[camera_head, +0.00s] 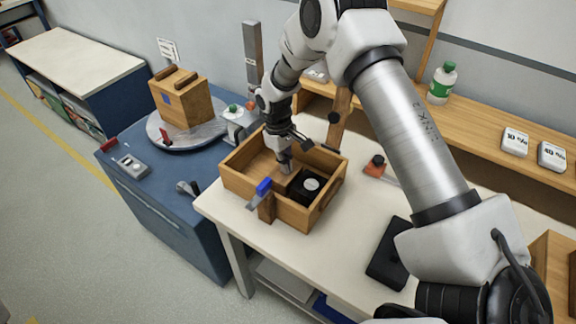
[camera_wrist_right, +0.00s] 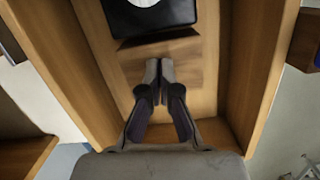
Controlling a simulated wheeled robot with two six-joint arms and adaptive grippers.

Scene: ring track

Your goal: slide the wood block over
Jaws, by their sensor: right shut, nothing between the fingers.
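An open wooden box (camera_head: 327,207) stands on the white table. A brown wood block (camera_head: 291,185) seems to lie inside it, beside a black piece with a white disc (camera_head: 312,184). In the right wrist view, what looks like the block (camera_wrist_right: 190,62) is a brown surface between the black piece (camera_wrist_right: 150,18) and my fingertips. My right gripper (camera_head: 285,168) points down into the box. Its fingertips (camera_wrist_right: 159,70) are together and empty, at the block; I cannot tell whether they touch it. My left gripper is in neither view.
A blue-handled clamp (camera_head: 263,187) sits at the box's front wall. A blue cabinet (camera_head: 168,200) with a turntable and wooden crate (camera_head: 187,104) is to the left. A black tablet-like thing (camera_head: 388,254) lies right of the box. A shelf with a bottle (camera_head: 441,84) runs behind.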

